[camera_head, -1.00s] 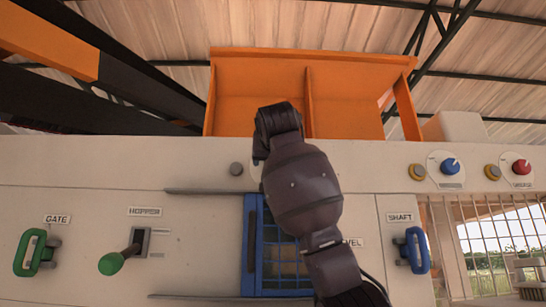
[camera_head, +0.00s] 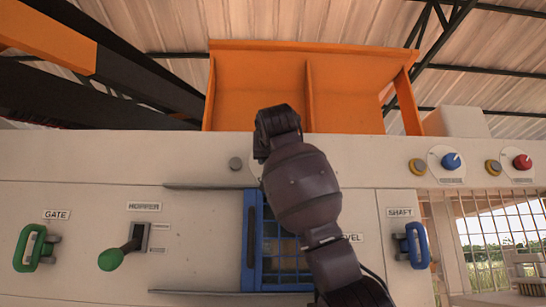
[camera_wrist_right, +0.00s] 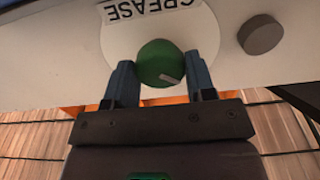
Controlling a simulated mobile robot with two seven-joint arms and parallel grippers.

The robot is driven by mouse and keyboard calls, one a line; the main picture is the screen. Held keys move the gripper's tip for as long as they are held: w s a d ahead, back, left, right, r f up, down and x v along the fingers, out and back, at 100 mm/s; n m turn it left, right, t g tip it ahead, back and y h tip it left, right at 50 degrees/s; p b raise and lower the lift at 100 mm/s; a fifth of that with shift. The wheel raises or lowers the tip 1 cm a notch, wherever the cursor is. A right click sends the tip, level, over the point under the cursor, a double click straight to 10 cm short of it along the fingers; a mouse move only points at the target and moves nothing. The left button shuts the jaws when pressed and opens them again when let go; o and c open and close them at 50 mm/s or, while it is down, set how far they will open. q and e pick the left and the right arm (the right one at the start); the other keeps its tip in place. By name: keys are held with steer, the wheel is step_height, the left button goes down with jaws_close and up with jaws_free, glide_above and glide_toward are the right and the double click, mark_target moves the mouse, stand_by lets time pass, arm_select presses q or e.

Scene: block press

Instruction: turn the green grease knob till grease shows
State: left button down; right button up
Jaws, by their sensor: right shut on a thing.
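The green grease knob (camera_wrist_right: 160,62) is in the right wrist view, on a pale round plate with an upside-down "GREASE" label (camera_wrist_right: 150,12). A light pointer mark on the knob points to the lower right in that view. My right gripper (camera_wrist_right: 160,80) has one finger on each side of the knob and is shut on it. In the head view my right arm covers the knob and the gripper. No grease shows in either view. My left gripper is not in view.
A grey round button (camera_wrist_right: 261,34) sits beside the knob plate. Below on the panel are a green gate handle (camera_head: 33,248), a green hopper lever (camera_head: 112,258) and a blue shaft handle (camera_head: 415,246). Blue (camera_head: 451,160) and red (camera_head: 522,162) knobs are at the right. An orange hopper (camera_head: 255,95) stands above.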

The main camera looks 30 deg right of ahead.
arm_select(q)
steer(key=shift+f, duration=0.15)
arm_select(e)
steer(key=shift+m, duration=0.3)
steer(key=m, duration=1.8)
steer(key=shift+m, duration=0.4)
steer(key=o, duration=0.9)
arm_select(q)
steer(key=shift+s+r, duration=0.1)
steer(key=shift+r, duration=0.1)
